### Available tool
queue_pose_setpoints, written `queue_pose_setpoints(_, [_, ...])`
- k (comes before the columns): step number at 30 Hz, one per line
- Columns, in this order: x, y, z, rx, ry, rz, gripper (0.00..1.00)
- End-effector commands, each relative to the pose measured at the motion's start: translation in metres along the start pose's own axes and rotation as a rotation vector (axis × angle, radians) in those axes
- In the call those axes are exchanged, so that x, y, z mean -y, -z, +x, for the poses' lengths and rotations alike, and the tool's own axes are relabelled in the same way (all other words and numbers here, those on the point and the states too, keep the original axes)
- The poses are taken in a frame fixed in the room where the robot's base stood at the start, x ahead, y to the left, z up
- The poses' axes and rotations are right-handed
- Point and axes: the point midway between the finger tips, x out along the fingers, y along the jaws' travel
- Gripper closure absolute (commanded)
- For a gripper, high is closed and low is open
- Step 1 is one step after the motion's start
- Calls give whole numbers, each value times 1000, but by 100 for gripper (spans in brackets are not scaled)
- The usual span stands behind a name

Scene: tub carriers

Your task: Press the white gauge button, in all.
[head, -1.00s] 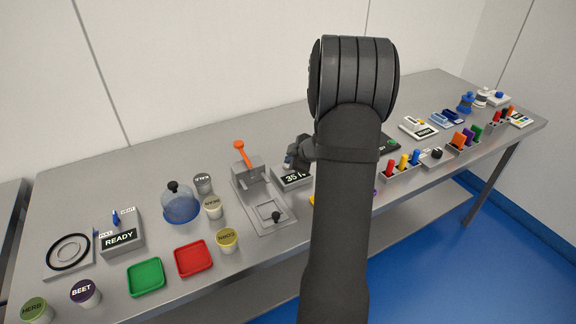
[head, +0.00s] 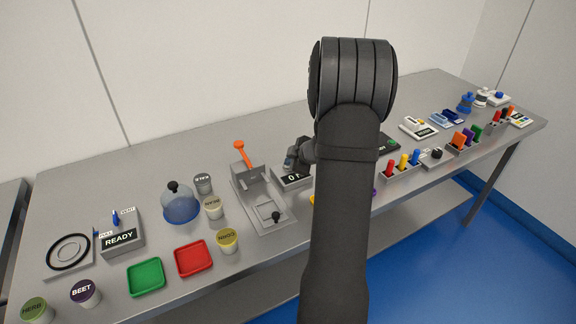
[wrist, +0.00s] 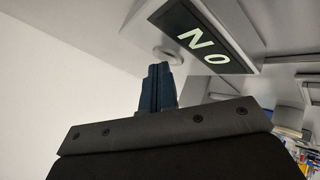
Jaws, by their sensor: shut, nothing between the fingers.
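The gauge (head: 294,180) is a small grey box with a black display, right of the grey lever press in the head view. Its display shows 0 and a partly hidden letter; the wrist view shows the display (wrist: 203,36) upside down, reading 0 N. A round white button (wrist: 168,54) sits beside the display. My gripper (wrist: 158,68) is shut and empty, its dark blue fingertips right at the button's edge. I cannot tell whether they touch it. In the head view my gripper (head: 290,163) is over the gauge's far left part and hides the button.
The grey press (head: 262,200) with an orange lever stands close left of the gauge. A READY box (head: 121,235), a clear dome (head: 181,205), several tubs, a green tray (head: 146,277) and a red tray (head: 194,258) lie further left. My arm hides the middle of the table.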

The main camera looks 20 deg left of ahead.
Motion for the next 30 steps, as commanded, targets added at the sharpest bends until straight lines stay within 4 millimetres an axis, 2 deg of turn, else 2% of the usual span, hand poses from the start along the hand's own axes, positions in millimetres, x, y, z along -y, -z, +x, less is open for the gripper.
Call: queue_pose_setpoints(30, [-10,10,-14,0,-1,-1,100])
